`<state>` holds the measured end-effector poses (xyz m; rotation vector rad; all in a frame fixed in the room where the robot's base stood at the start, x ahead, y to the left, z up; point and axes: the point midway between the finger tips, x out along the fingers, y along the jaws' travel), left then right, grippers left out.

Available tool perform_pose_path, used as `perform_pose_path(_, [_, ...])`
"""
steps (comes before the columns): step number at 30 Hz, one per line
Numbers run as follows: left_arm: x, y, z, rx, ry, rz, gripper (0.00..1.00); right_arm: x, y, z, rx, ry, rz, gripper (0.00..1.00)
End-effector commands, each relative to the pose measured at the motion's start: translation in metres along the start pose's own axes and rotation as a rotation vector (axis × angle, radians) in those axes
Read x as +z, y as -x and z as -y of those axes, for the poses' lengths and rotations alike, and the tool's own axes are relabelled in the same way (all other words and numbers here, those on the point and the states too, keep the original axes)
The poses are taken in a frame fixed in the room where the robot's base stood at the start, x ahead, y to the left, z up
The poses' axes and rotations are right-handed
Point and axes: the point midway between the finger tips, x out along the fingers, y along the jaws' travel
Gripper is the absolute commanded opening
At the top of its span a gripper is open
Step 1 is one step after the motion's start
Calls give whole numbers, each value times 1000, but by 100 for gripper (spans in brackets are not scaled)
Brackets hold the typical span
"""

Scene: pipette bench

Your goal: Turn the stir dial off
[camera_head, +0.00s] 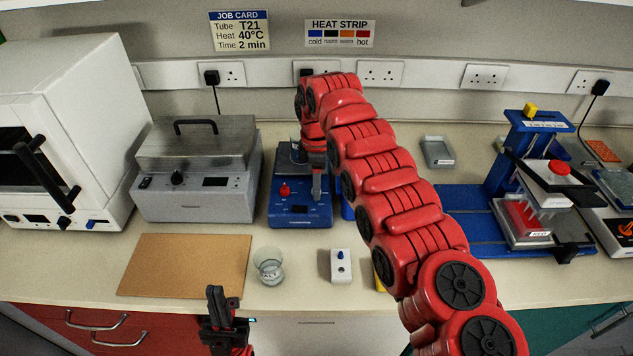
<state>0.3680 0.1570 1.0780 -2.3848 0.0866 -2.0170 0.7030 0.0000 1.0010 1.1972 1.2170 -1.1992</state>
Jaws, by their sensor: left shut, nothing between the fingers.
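A blue stirrer (285,216) with a dark top plate stands on the bench left of centre. A red knob (285,189) shows on the left of its front. My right gripper (316,192) reaches over from the right and points down at the right part of the stirrer's front. Its fingers look close together and hide what lies behind them, so I cannot tell whether they hold a dial. My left gripper (217,292) is shut and empty at the bench's front edge, well apart from the stirrer.
A grey bath with a lid (196,150) stands left of the stirrer. A cork mat (185,265), a glass beaker (268,266) and a small white switch box (341,265) lie in front. A blue press (465,205) stands at the right. My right arm hides the middle bench.

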Motion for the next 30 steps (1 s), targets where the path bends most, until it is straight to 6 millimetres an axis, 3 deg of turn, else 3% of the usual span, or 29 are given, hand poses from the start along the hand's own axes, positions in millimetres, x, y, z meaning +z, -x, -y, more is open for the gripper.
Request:
perform_pose_path(7, [0, 0, 0, 0, 0, 0, 0, -1, 6, 0, 2, 1, 1, 61])
perform_pose_path(11, [0, 2, 0, 0, 0, 0, 0, -2, 27, -1, 7, 2, -1, 61])
perform_pose_path(15, [-6, -33, 2, 0, 0, 0, 0, -2, 69, 0, 4, 3, -2, 61])
perform_pose_path(24, [-16, -92, 5, 0, 0, 0, 0, 0, 130, 0, 1, 0, 0, 61])
perform_pose_path(30, [-21, -124, 6, 0, 0, 0, 0, 0, 158, 1, -2, 0, 1, 61])
